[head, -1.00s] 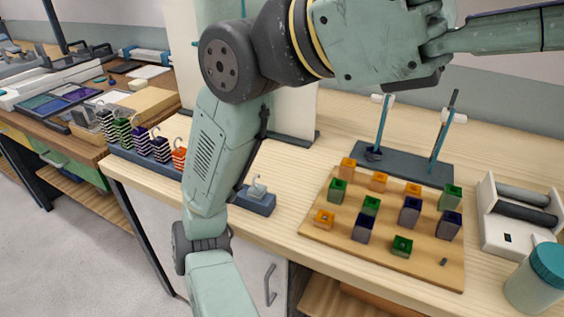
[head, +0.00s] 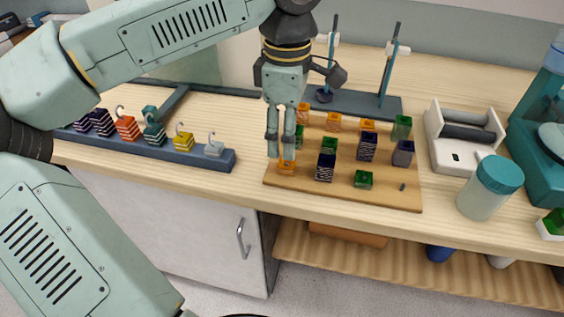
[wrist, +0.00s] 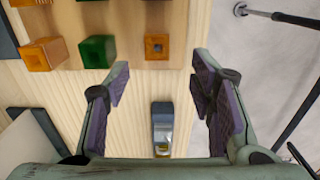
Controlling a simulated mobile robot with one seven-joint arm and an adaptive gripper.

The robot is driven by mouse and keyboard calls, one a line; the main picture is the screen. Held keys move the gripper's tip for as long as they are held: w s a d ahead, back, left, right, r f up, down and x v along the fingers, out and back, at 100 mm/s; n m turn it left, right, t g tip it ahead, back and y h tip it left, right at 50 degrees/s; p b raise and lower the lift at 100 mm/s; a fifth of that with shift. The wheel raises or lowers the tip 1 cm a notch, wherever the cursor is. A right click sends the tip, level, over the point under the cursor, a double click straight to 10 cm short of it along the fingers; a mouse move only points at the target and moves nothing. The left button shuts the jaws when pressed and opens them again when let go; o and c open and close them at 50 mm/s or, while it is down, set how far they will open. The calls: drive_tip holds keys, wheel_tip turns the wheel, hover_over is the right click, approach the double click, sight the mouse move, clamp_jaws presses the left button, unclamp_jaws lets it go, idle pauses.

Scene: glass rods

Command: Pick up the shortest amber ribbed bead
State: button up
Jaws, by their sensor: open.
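A low, square amber bead (head: 286,168) with a hole in its top sits at the front left corner of the wooden board (head: 390,195). It also shows in the wrist view (wrist: 157,46), beyond and between the fingertips. My gripper (head: 281,156) points down above this bead, fingers open and empty. Its open fingers also show in the wrist view (wrist: 159,78). Other amber beads stand along the back of the board: one at the left (head: 303,115), one in the middle (head: 333,121) and one further right (head: 367,125). Ribbing is too small to tell.
Green beads (head: 363,180) and dark banded beads (head: 324,168) share the board. A rack of hooked weights (head: 215,158) lies to the left. A stand with two posts (head: 360,103) is behind, and a teal-lidded jar (head: 490,187) is to the right.

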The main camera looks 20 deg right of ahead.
sight(287, 163)
drive_tip(key=shift+w+d+f+p, duration=0.1)
drive_tip(key=shift+f+p, duration=0.35)
drive_tip(key=shift+f, duration=1.25)
drive_tip(key=shift+d+f+p, duration=0.1)
drive_tip(key=shift+f+p, duration=0.35)
drive_tip(key=shift+f, duration=1.25)
drive_tip(key=shift+c, duration=0.6)
drive_tip(key=c, duration=1)
drive_tip(key=shift+r, duration=0.1)
drive_tip(key=shift+r+b, duration=0.35)
drive_tip(key=shift+r, duration=0.15)
wheel_tip(287, 163, up, 2)
drive_tip(key=shift+r+b, duration=0.1)
drive_tip(key=shift+b, duration=0.3)
drive_tip(key=s+a+b, duration=0.2)
drive_tip(key=s, duration=0.5)
drive_tip(key=s+a+r+b, duration=0.1)
drive_tip(key=s+a, duration=0.2)
drive_tip(key=s, duration=0.5)
drive_tip(key=shift+a+r+b, duration=0.3)
drive_tip(key=shift+b, duration=0.05)
